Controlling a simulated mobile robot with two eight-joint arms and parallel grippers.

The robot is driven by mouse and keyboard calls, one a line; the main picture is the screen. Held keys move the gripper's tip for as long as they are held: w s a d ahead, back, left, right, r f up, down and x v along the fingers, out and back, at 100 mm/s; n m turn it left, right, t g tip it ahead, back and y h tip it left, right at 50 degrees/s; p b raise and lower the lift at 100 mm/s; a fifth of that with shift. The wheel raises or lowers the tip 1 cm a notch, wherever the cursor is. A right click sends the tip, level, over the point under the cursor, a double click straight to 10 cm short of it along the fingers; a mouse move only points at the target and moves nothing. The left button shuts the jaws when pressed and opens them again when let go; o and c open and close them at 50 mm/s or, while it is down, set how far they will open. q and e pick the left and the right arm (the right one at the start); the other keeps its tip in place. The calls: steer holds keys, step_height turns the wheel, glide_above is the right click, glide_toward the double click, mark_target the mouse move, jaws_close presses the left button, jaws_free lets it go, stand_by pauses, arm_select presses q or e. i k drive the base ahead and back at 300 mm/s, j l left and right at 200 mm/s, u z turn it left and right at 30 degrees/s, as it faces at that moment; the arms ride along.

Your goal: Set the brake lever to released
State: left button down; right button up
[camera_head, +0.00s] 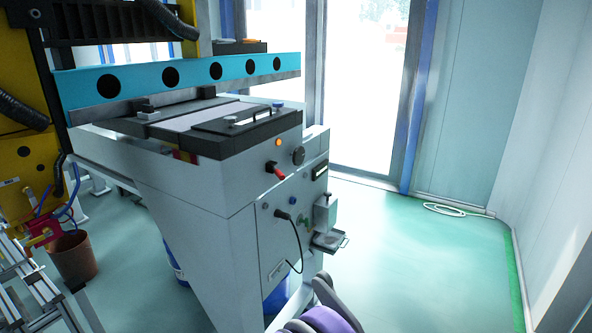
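A grey machine cabinet (220,200) stands at the middle left, with its control panel on the right-hand end. A small lever with a red grip (274,168) sticks out near the top of that end, below an orange button (278,142). It looks like the brake lever, but no label on it is readable. Its grip slants down to the right. Neither of my grippers is in view, and nothing touches the lever. A purple and grey part, likely of my own arm, shows at the bottom edge.
A black knob (298,155), a plugged black cable (296,240) and a small grey bracket shelf (329,241) are on the panel end. A brown bin (73,256) stands at left. A coiled white hose (444,209) lies by the wall.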

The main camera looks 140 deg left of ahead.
mark_target(280, 176)
steer(key=k+u, duration=0.1)
steer(key=u, duration=4.95)
steer(key=k+l+u, duration=0.1)
steer(key=l, duration=0.3)
steer(key=k+l, duration=0.15)
steer(key=l, duration=0.3)
steer(key=u, duration=0.05)
